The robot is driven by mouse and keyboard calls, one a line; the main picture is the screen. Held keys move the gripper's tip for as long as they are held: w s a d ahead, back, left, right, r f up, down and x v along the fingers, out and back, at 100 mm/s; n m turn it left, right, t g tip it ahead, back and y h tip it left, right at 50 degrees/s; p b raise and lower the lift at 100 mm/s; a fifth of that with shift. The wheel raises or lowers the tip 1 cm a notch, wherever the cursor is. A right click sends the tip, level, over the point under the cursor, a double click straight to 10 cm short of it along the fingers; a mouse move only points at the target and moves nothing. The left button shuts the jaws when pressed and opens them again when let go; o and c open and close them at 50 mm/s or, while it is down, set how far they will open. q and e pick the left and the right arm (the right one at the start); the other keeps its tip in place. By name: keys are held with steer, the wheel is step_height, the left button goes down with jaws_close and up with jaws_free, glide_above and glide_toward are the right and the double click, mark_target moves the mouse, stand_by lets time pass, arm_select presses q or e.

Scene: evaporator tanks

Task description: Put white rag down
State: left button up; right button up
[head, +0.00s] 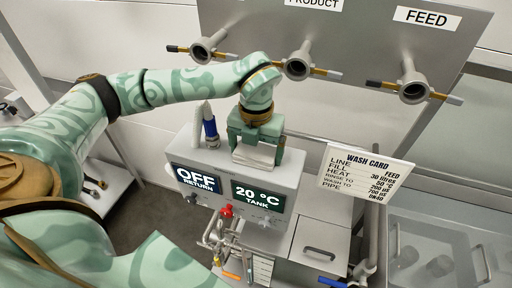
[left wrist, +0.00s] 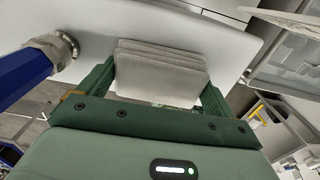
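The white rag (head: 254,156) is a folded, layered pale pad, and it also shows in the left wrist view (left wrist: 162,70). My left gripper (head: 256,150) points down over the top of the grey control box (head: 291,179). Its two green fingers, also in the left wrist view (left wrist: 160,82), stand on either side of the rag and appear to touch its ends. The rag is at the box top; whether its underside rests on the box is hard to tell. My right gripper is not in view.
A blue-handled bottle or tool (head: 210,130) stands on the box, left of the gripper. The box front carries an OFF display (head: 196,178) and a 20 °C display (head: 258,195). A wash card (head: 366,172) stands to the right. Pipe outlets (head: 298,64) project from the panel behind.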

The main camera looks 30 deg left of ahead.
mark_target(256, 149)
arm_select(q)
steer(key=shift+o, duration=0.8)
steer(key=shift+r, duration=0.3)
step_height(256, 149, up, 12)
steer(key=shift+f, duration=0.15)
